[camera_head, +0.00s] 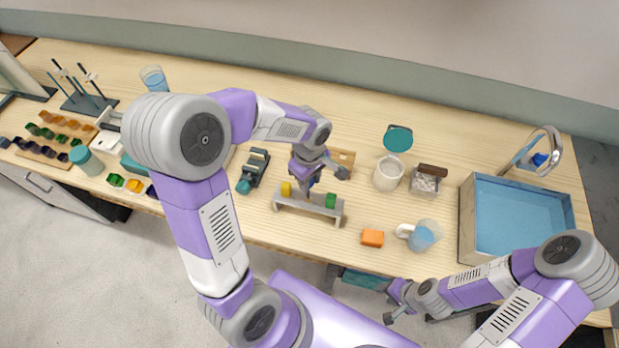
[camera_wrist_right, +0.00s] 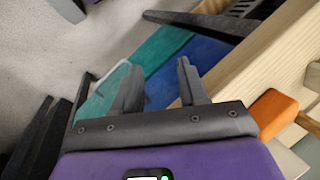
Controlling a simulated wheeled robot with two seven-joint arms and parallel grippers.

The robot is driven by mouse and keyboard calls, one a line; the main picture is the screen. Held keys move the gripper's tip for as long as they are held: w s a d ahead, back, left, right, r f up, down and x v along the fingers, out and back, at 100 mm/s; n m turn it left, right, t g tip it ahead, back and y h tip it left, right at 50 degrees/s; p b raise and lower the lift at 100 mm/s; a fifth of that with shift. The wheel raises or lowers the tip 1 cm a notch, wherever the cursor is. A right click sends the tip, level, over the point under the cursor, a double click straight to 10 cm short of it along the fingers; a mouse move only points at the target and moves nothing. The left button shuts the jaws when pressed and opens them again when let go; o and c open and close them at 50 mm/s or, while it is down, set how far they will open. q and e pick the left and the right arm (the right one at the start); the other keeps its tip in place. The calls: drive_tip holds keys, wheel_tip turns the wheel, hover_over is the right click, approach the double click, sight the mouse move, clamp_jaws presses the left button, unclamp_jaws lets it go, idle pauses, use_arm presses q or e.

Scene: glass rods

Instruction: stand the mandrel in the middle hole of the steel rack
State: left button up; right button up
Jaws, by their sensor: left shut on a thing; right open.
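The steel rack (camera_head: 308,208) is a small grey bench-shaped stand near the front edge of the table. A yellow piece (camera_head: 286,189) stands at its left end and a green piece (camera_head: 331,201) at its right end. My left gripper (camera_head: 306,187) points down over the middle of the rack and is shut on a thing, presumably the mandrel. The gripper hides the held thing and the middle hole, so I cannot tell whether the two touch. My right gripper (camera_wrist_right: 158,78) is open and empty, low in front of the table; its arm shows in the head view (camera_head: 393,305).
An orange block (camera_head: 372,238), a mug (camera_head: 424,235) and a white beaker (camera_head: 388,173) stand right of the rack. A blue-lined basin (camera_head: 520,206) is at the far right. A dark teal-ended device (camera_head: 253,171) is left of the rack. Teal and blue surfaces (camera_wrist_right: 190,65) lie beyond my right gripper.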

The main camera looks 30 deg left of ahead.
use_arm(q)
wheel_tip(320, 180, down, 8)
drive_tip(key=b, duration=0.7)
drive_tip(key=shift+f, duration=0.25)
idle(0.9)
idle(0.4)
drive_tip(key=o, duration=1.1)
wheel_tip(320, 180, up, 8)
drive_tip(key=shift+f+p, duration=0.2)
drive_tip(key=shift+p, duration=0.4)
